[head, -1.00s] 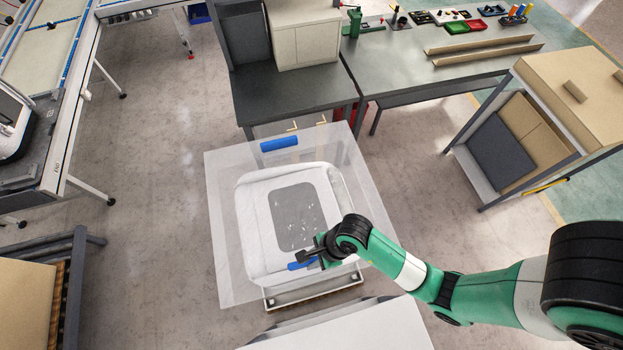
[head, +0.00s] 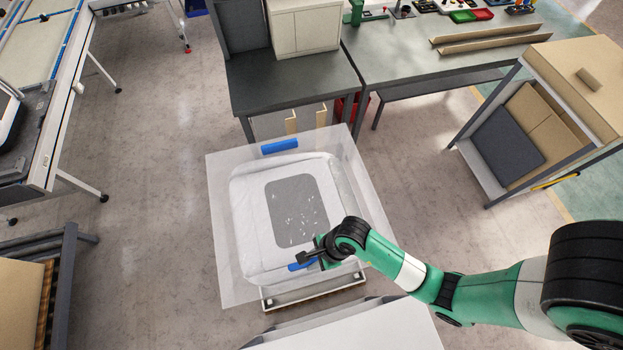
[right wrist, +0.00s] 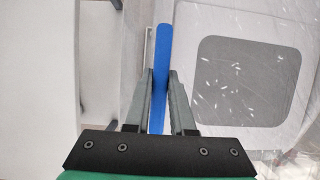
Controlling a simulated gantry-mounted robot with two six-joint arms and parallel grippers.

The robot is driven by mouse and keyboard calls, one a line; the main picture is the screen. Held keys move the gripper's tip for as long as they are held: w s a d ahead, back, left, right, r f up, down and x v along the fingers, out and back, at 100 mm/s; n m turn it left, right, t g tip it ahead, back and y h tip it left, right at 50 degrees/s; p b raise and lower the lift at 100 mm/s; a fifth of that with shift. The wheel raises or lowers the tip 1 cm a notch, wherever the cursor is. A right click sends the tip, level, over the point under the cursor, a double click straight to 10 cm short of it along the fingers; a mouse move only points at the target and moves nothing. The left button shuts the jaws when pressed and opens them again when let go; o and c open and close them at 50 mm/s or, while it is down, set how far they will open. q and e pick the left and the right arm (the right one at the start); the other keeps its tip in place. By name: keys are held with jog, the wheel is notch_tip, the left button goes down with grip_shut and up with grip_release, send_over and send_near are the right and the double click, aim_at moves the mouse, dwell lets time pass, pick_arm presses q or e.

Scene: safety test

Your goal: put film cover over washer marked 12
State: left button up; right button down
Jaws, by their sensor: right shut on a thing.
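The film cover (head: 220,215) is a large clear sheet with a blue grip bar on its far edge (head: 280,146) and another on its near edge (head: 297,267). It is spread above a white washer (head: 252,232) with a grey panel, which shows through it. I cannot tell whether the sheet touches the washer. No number 12 is readable. My right gripper (head: 312,256) is shut on the near blue bar, which stands between its fingers in the right wrist view (right wrist: 161,60). My left gripper is not in view.
The washer stands on a low support (head: 315,296). A dark workbench (head: 290,85) is behind it, and a shelf cart (head: 575,75) stands at the right. A light grey surface (head: 370,330) lies close in front. Floor is free to the left.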

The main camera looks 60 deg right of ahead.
jog(key=shift+f, duration=1.85)
jog(key=shift+c, duration=1.8)
grip_release()
jog(key=shift+b, duration=0.3)
notch_tip(320, 180, up, 7)
jog(key=p, duration=0.9)
